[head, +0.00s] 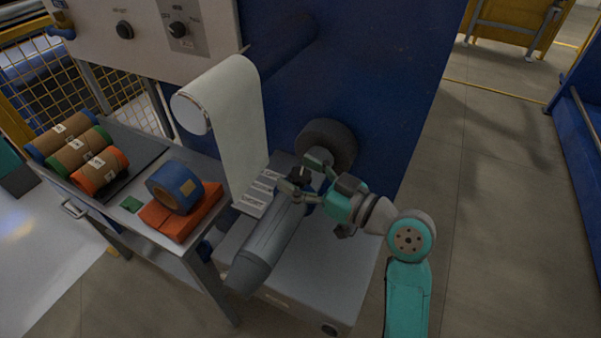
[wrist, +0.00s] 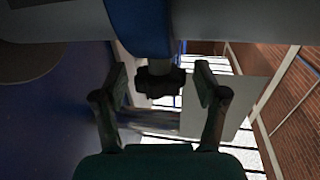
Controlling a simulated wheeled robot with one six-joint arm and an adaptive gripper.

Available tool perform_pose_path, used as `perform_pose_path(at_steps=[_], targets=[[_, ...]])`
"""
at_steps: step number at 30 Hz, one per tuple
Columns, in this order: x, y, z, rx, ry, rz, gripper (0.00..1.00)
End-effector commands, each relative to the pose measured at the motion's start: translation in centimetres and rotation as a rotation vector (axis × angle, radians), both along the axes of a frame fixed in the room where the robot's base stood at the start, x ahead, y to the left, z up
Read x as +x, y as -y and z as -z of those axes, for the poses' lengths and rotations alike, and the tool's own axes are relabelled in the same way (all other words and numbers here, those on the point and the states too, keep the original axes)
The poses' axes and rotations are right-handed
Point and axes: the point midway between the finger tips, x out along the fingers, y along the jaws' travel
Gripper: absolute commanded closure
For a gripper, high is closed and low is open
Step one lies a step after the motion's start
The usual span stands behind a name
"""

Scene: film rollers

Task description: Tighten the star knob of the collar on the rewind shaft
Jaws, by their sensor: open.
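The rewind shaft is a thick grey cylinder (head: 268,248) running from the blue machine towards the front left. A blue collar (wrist: 138,25) sits around the shaft (wrist: 240,22) at the top of the wrist view. The dark star knob (wrist: 160,84) projects from the collar on a short stem. It also shows, small and dark, in the head view (head: 297,174). My gripper (head: 303,175) is open beside the collar. In the wrist view my gripper (wrist: 161,85) has one finger on each side of the knob, with a visible gap on both sides.
A dark round part (head: 328,142) is on the blue machine wall (head: 365,70) behind my gripper. A white film roll (head: 222,100) hangs left of it. A side table holds brown rolls (head: 74,150) and a blue roll (head: 174,187) on orange blocks. Floor at right is clear.

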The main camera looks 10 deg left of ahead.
Motion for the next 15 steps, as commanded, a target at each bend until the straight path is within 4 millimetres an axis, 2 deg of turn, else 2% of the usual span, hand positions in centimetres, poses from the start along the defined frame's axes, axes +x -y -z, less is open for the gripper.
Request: perform_pose_path(at_steps=[3, 4, 9, 11, 15], targets=[[0.00, 0.01, -0.01, 0.000, 0.000, 0.000, 0.28], [-0.01, 0.02, -0.01, 0.000, 0.000, 0.000, 0.33], [-0.01, 0.03, -0.01, 0.000, 0.000, 0.000, 0.76], [-0.01, 0.03, -0.01, 0.000, 0.000, 0.000, 0.89], [-0.04, 0.00, 0.00, 0.000, -0.001, 0.004, 0.89]])
